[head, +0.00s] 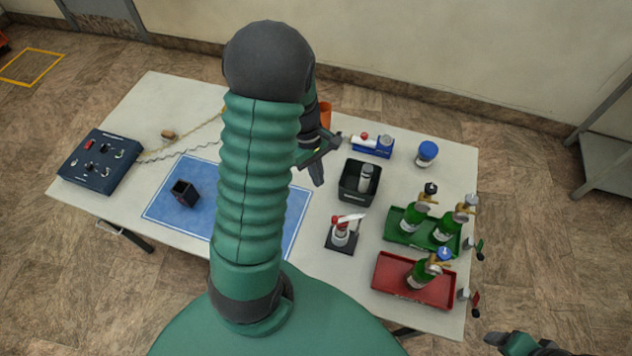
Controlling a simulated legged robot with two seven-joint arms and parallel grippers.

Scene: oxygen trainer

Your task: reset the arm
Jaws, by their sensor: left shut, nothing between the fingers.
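My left arm, green and ribbed, rises through the middle of the head view and hides part of the table. My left gripper (322,160) shows beyond it, above the table, to the left of the black bin. It is shut and holds nothing. My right gripper (520,343) shows only in part at the bottom right corner, off the table's front right side. I cannot tell whether its fingers are open or shut.
The white table (150,95) holds a blue control box (98,162), a blue mat (165,212) with a black cup (185,193), a black bin (345,190), a red-topped device (341,237), a green tray (395,236) and a red tray (388,284) with green bottles.

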